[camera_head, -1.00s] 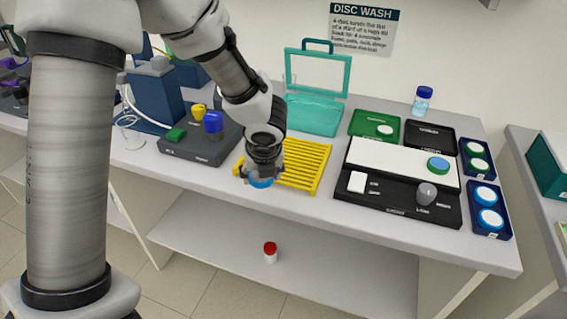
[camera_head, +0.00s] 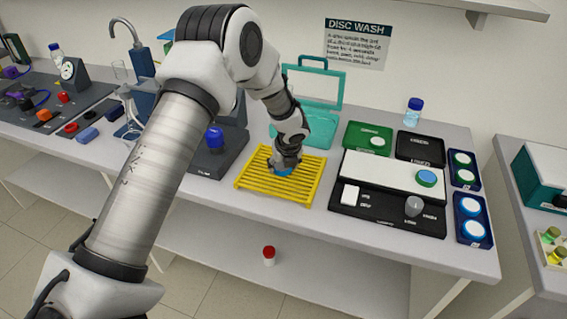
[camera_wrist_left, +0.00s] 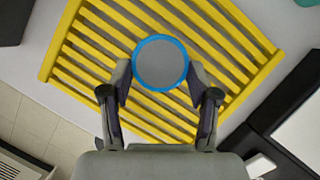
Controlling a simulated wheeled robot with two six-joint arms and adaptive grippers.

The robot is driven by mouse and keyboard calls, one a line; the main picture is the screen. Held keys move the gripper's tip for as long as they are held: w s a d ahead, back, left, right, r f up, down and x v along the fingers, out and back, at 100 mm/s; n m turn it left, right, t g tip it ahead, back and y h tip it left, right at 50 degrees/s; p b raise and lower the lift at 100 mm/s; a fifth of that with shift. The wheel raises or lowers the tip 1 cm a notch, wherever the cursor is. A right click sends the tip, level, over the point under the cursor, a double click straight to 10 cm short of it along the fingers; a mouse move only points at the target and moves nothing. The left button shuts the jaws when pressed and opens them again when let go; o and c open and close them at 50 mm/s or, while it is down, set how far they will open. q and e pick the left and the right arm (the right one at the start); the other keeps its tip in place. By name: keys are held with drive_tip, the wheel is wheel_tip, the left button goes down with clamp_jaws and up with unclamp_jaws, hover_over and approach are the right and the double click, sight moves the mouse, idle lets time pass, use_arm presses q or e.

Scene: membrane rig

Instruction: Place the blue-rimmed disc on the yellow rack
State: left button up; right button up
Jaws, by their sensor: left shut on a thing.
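The yellow rack (camera_head: 255,187) is a slatted frame lying on the bench, and it also fills much of the left wrist view (camera_wrist_left: 85,50). My left gripper (camera_head: 285,165) is over the middle of the rack and points down. It is shut on the blue-rimmed disc (camera_head: 284,172). In the left wrist view the disc (camera_wrist_left: 160,62) is grey with a blue rim and sits between the two fingertips (camera_wrist_left: 162,78), above the slats. I cannot tell whether the disc touches the slats. My right gripper is not in view.
A black and white panel unit (camera_head: 385,205) with another blue-rimmed disc (camera_head: 426,178) is right of the rack. An open teal case (camera_head: 318,125) stands behind it. A dark device with a blue knob (camera_head: 214,138) is to the left.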

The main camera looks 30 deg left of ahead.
use_arm(q)
drive_tip(key=o, duration=1.1)
drive_tip(key=shift+c, duration=0.2)
drive_tip(key=v, duration=1.2)
